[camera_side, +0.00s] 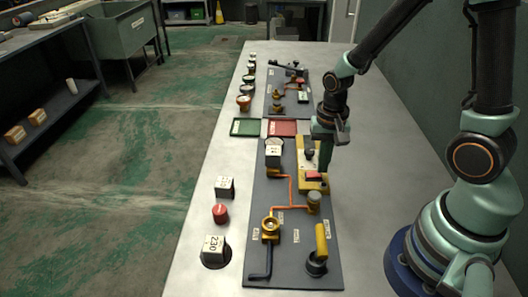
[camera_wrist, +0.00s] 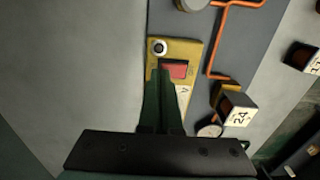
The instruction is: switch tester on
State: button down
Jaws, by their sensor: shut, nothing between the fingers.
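The tester is a yellow box on the dark panel, right of the middle in the side view (camera_side: 311,187), with a red switch (camera_side: 314,177) at its near end. In the wrist view the yellow body (camera_wrist: 187,47) shows beyond my fingers. The red switch (camera_wrist: 176,70) is partly covered by the fingertips. My gripper (camera_side: 322,141) is shut and empty, pointing down over the tester. In the wrist view its fingertips (camera_wrist: 164,70) overlap the left part of the switch. I cannot tell whether they touch it, nor which way the switch is set.
A white gauge block (camera_side: 273,153) stands left of the tester, with orange pipes (camera_side: 290,190) beside it. A yellow-handled valve (camera_side: 321,240) is nearer the front. Red (camera_side: 283,127) and green (camera_side: 246,127) trays lie behind.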

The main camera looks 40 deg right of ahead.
jog(key=shift+f, duration=0.45)
dwell(0.6)
jog(key=shift+r, duration=3.05)
jog(key=shift+r, duration=0.15)
notch_tip(320, 180, up, 7)
jog(key=a+n+t, duration=0.1)
jog(key=n+t, duration=0.2)
jog(key=n, duration=0.1)
notch_tip(320, 180, up, 6)
jog(key=n+t, duration=0.2)
jog(key=n, duration=0.2)
send_over(318, 175)
jog(key=s+a, duration=0.1)
jog(key=s, duration=0.1)
jog(key=shift+s+a+r+n+t, duration=0.15)
jog(key=shift+r+n+t, duration=0.15)
jog(key=shift+r+n, duration=0.35)
jog(key=shift+r, duration=0.1)
